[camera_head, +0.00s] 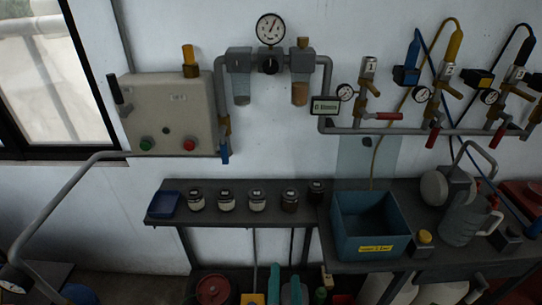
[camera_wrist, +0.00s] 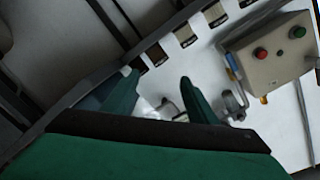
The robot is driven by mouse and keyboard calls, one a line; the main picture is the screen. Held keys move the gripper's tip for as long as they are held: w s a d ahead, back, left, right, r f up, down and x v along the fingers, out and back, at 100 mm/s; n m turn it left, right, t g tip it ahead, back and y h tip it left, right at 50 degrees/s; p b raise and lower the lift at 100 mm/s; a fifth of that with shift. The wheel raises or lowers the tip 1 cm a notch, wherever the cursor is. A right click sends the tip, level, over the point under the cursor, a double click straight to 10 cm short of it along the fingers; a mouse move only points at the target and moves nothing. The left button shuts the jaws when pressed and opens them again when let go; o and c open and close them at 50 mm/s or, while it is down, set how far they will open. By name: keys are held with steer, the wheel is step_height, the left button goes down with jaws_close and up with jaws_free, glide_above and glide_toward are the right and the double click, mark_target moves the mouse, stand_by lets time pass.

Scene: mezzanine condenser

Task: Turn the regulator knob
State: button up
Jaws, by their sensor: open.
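The regulator knob (camera_head: 269,66) is a small black knob under a round white dial gauge (camera_head: 270,28) on the wall. It sits between two grey filter heads with hanging bowls, a clear left bowl (camera_head: 241,91) and a brownish right bowl (camera_head: 300,94). My gripper (camera_wrist: 158,85) shows in the wrist view with two green fingers apart and nothing clearly held between them. Pale wall fittings (camera_wrist: 168,108) show beyond the fingers, too small to name surely. I cannot make out the knob in the wrist view. Green shapes at the head view's bottom edge may be my fingers.
A beige control box (camera_head: 170,112) with green and red buttons hangs left of the regulator; it also shows in the wrist view (camera_wrist: 268,52). A shelf (camera_head: 240,217) with several jars is below. Pipes, valves and gauges line the right wall. A blue bin (camera_head: 370,240) stands lower right.

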steer(key=w+r+m+h, duration=0.1)
steer(key=w+r+m, duration=0.4)
steer(key=w+r, duration=0.45)
steer(key=m+t+y, duration=0.1)
steer(key=m+y, duration=0.1)
steer(key=m, duration=1.8)
glide_toward(271, 66)
steer(key=w, duration=1)
steer(key=shift+a, duration=0.2)
steer(key=shift+w, duration=0.1)
steer(key=shift+d, duration=0.1)
steer(key=c, duration=1)
